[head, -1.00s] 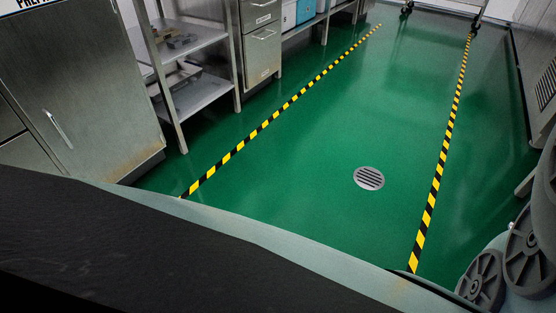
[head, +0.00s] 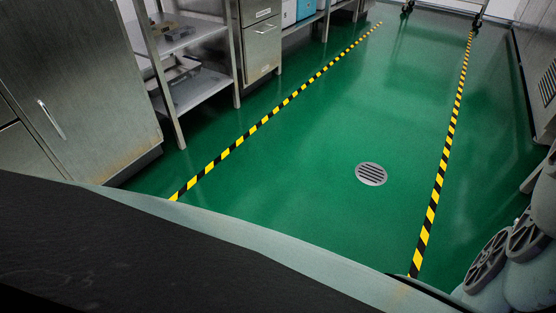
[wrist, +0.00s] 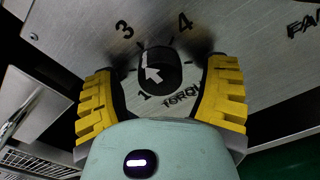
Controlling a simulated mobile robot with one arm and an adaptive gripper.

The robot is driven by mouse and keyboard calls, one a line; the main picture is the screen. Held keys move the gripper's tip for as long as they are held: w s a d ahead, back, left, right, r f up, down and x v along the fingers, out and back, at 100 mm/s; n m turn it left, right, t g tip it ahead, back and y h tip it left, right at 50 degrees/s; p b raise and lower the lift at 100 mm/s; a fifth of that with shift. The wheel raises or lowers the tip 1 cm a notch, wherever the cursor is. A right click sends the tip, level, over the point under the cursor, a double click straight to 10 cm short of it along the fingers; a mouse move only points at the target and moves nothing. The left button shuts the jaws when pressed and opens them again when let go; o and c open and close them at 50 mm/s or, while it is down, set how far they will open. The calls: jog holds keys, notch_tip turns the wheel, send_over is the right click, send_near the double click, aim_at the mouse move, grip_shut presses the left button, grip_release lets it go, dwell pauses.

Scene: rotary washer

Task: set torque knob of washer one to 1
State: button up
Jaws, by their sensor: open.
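The torque knob (wrist: 158,71) is a dark round knob with a white arrow on a brushed metal panel (wrist: 85,25) in the wrist view. The arrow appears to point up and left, roughly toward the 3; its exact setting is hard to tell. The printed 3 and 4 show above the knob, the 1 at its lower left, and a partly covered torque label at its lower right. A 2 is not visible. My gripper (wrist: 162,66) is open, its yellow ridged fingers standing on both sides of the knob with gaps between. The head view does not show the knob.
Steel cabinets (head: 85,80) and a shelf rack (head: 195,92) line the left in the head view. The green floor (head: 290,160) with striped lines and a round drain (head: 371,174) is clear.

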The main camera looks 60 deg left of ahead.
jog(key=shift+a, duration=0.1)
jog(key=c, duration=1.2)
jog(key=shift+n, duration=0.3)
jog(key=shift+a+n+p, duration=0.1)
jog(key=shift+n+p, duration=0.25)
jog(key=shift+n, duration=0.55)
jog(key=n, duration=0.3)
jog(key=shift+n, duration=0.3)
jog(key=shift+c, duration=0.2)
jog(key=n+b, duration=0.2)
jog(key=n, duration=1.6)
jog(key=shift+s, duration=0.1)
